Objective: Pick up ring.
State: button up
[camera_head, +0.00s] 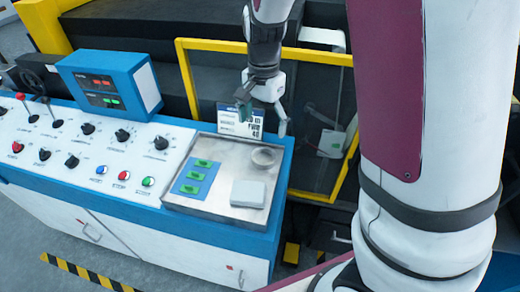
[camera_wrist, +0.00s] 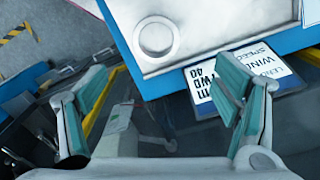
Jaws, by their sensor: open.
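The ring (camera_head: 263,157) is a small grey, round piece. It lies on the metal tray (camera_head: 215,208) at the tray's back right part. In the wrist view the ring (camera_wrist: 156,38) shows near the top, ahead of the fingertips and apart from them. My gripper (camera_head: 264,117) is open and empty, above and behind the ring near the tray's back edge. Its two fingers with teal pads show wide apart in the wrist view (camera_wrist: 165,88).
The tray also holds a white block (camera_head: 248,193) and a blue plate with green pieces (camera_head: 195,180). A printed card (camera_head: 240,122) stands at the tray's back edge. A control panel with knobs (camera_head: 90,150) lies left. A yellow-framed guard (camera_head: 325,55) stands behind.

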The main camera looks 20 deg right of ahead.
send_over(263, 161)
jog(key=f, duration=0.5)
jog(key=shift+w+d+f, duration=0.1)
jog(key=shift+w+f, duration=0.05)
jog(key=shift+w, duration=0.25)
jog(key=f, duration=0.2)
jog(key=s+f, duration=0.1)
jog(key=f, duration=0.1)
jog(key=shift+f+p, duration=0.25)
jog(key=shift+p, duration=0.1)
jog(key=shift+w+f, duration=0.1)
jog(key=shift+f, duration=0.45)
jog(key=c, duration=1.3)
